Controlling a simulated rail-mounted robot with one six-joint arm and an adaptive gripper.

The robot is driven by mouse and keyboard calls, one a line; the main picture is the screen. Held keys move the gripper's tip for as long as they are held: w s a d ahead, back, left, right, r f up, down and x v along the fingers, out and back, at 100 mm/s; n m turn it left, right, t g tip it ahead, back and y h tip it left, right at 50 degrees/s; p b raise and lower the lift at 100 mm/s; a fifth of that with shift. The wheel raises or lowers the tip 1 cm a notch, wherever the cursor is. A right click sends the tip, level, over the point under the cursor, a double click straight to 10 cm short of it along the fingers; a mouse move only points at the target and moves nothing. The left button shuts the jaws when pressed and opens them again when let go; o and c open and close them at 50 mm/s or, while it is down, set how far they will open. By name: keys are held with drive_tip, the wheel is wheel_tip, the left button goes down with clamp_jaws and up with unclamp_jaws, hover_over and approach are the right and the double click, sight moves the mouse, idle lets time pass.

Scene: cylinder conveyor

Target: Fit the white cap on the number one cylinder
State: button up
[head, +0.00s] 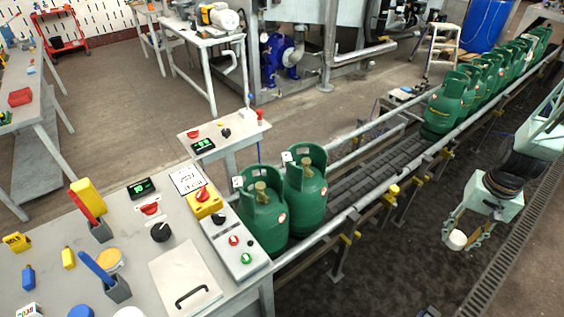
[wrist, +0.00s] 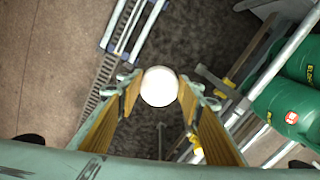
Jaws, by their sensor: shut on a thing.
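The white cap (head: 457,240) is held between the fingertips of my gripper (head: 467,238), at the right of the head view. In the wrist view the cap (wrist: 159,87) sits between both fingers of my gripper (wrist: 160,92), above the dark floor. Two green cylinders stand upright at the near end of the conveyor: a nearer one (head: 262,222) and one just behind it (head: 306,198). Each has a small white tag at its collar; I cannot read a number. My gripper is well to the right of them, apart. Green cylinders (wrist: 285,105) also show at the right of the wrist view.
The conveyor (head: 372,183) runs diagonally, with railings (head: 350,212) between my gripper and the two near cylinders. More green cylinders (head: 447,103) stand farther along it. A control table (head: 130,230) is at lower left. A floor grate (head: 510,235) lies at right.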

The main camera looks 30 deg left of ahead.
drive_tip(key=w+a+r+n, duration=0.15)
drive_tip(key=a+n, duration=0.25)
drive_tip(key=a, duration=1.2)
drive_tip(key=w+a+r+n, duration=0.1)
drive_tip(key=w+a+n, duration=0.25)
drive_tip(key=a, duration=1.25)
drive_tip(key=s+a+r+n, duration=0.1)
drive_tip(key=s+a+n, duration=0.2)
drive_tip(key=a, duration=0.9)
drive_tip(key=s+a+r+n+p, duration=0.1)
drive_tip(key=s+a+n, duration=0.2)
drive_tip(key=a, duration=0.9)
drive_tip(key=s+a+r+n, duration=0.1)
drive_tip(key=s+a+n, duration=0.2)
drive_tip(key=s+a, duration=0.5)
drive_tip(key=a, duration=0.4)
drive_tip(key=shift+s+r, duration=0.15)
drive_tip(key=shift+r, duration=0.25)
drive_tip(key=shift+d+f, duration=0.1)
drive_tip(key=shift+f+b, duration=0.85)
drive_tip(key=shift+f, duration=1.9)
drive_tip(key=shift+f+b, duration=0.3)
drive_tip(key=shift+f, duration=0.55)
